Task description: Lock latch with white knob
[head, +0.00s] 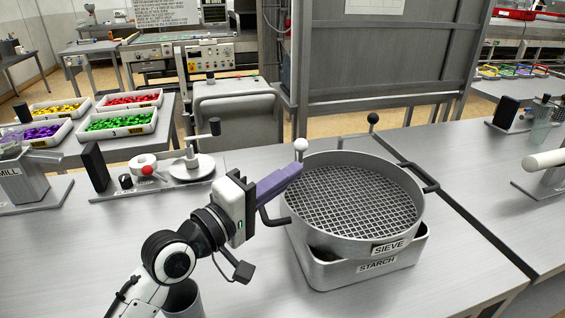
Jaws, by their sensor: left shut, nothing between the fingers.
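The white knob (300,145) is a small ball on a short stem by the rear left of the sieve's rim. The latch below it is mostly hidden. My left gripper (298,169) has purple fingers, shut and empty, reaching up and right from the lower left. Its tips are just below the white knob in the picture; I cannot tell whether they touch its stem. A black knob (373,118) stands on a stem behind the sieve. My right gripper is not in view.
The round sieve (350,195) with dark side handles sits on a metal bin labelled STARCH (362,275). A small device with a red knob (148,170) stands at left. Trays of coloured pieces (115,125) lie farther back.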

